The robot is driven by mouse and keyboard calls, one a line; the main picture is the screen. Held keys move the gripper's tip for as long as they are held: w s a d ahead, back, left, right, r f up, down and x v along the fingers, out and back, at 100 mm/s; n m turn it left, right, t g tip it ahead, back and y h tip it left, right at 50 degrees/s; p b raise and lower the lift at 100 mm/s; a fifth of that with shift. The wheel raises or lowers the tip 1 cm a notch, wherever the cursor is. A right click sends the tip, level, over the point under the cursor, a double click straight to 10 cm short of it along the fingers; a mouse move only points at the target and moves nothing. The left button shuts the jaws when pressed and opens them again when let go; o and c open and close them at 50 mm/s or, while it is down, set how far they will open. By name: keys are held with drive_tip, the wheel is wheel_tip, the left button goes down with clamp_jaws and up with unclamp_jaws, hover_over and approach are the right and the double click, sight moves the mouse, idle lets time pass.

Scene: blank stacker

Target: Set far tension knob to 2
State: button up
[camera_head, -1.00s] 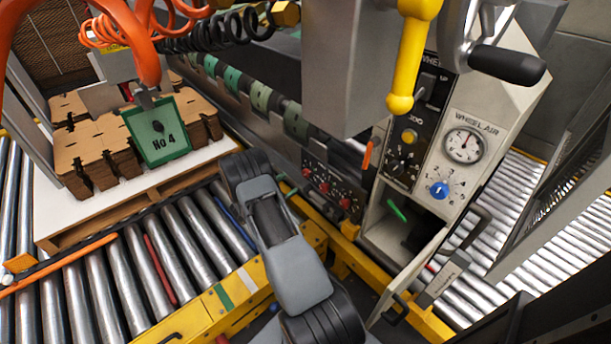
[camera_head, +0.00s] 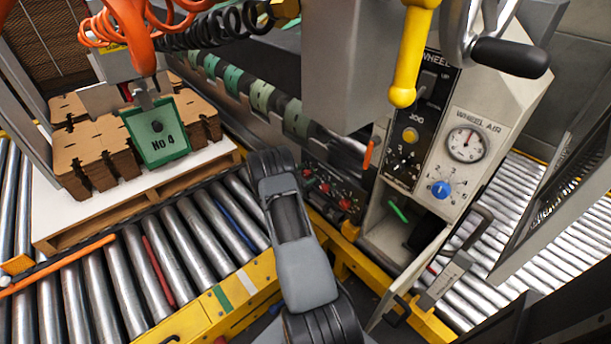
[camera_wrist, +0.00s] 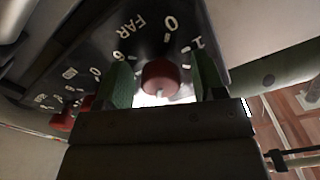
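The far tension knob (camera_wrist: 162,77) is a round red knob under the letters FAR in the wrist view. White numerals including 0 and 1 stand on the dark plate around it. A pale mark shows at its lower edge; I cannot tell its setting for sure. My gripper (camera_wrist: 166,84) has its two green fingers on either side of this knob, with a visible gap to each finger, so it is open and holds nothing. In the head view, red knobs (camera_head: 345,204) show on the dark knob panel (camera_head: 335,190). My arm hides my fingers there.
More red knobs (camera_wrist: 84,103) with their own dials lie to the left in the wrist view. In the head view, a grey cabinet with a blue knob (camera_head: 440,189) and an air gauge (camera_head: 465,144) stands right of the panel. A yellow rail (camera_head: 235,300) runs below.

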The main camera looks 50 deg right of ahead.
drive_tip(key=c, duration=0.9)
drive_tip(key=shift+n, duration=0.4)
drive_tip(key=n, duration=0.3)
drive_tip(key=shift+n+p, duration=0.3)
drive_tip(key=shift+n, duration=0.1)
drive_tip(key=n, duration=0.4)
drive_tip(key=shift+n+p, duration=0.3)
drive_tip(key=shift+p, duration=0.1)
drive_tip(key=n+p, duration=0.1)
drive_tip(key=n, duration=0.3)
drive_tip(key=shift+s, duration=0.1)
drive_tip(key=shift+n+p, duration=0.35)
drive_tip(key=shift+n, duration=1.85)
drive_tip(key=shift+a, duration=0.1)
